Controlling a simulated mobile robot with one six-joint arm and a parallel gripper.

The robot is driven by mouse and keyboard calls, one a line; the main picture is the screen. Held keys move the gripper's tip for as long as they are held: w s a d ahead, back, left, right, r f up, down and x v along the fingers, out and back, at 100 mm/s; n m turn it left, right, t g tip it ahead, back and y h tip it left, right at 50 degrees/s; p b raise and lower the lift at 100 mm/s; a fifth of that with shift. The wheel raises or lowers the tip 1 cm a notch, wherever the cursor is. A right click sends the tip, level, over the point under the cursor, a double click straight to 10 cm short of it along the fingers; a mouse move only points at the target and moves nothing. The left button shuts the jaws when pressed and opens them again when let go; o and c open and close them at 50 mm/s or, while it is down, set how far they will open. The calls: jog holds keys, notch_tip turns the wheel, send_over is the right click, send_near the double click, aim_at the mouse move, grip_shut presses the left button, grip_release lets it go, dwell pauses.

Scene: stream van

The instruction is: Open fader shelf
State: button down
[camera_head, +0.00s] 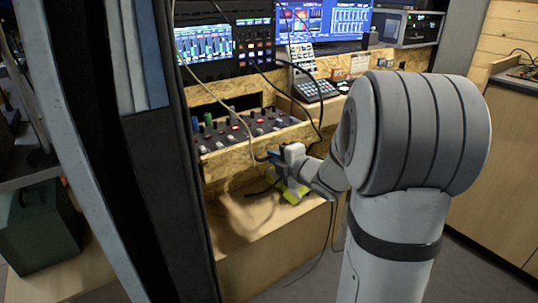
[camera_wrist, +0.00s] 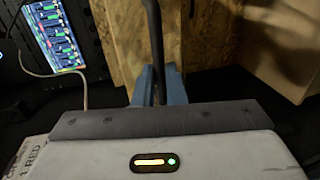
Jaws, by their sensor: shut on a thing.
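The fader shelf (camera_head: 218,139) is a panel of knobs and faders behind a chipboard front lip, under the screens in the head view. How far it stands out is hard to judge. My gripper (camera_head: 270,157) is at the front of that lip, right of its middle. In the wrist view, the blue fingers (camera_wrist: 159,86) are shut on a dark bar (camera_wrist: 153,40) that runs up the picture alongside a chipboard face. It looks like the shelf's handle, but the head view does not show it clearly.
A pale cable (camera_head: 185,65) and dark cables (camera_head: 322,120) hang in front of the shelf and by my gripper. A wooden bench (camera_head: 285,225) lies below. A dark upright (camera_head: 165,190) stands close on the left. A small keypad unit (camera_head: 315,88) sits right of the shelf.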

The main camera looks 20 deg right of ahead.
jog(key=shift+s, duration=0.25)
jog(key=c, duration=1.5)
grip_release()
jog(key=shift+d, duration=0.1)
jog(key=p+v, duration=0.2)
jog(key=v, duration=0.5)
jog(key=shift+s, duration=0.35)
jog(key=shift+r, duration=0.15)
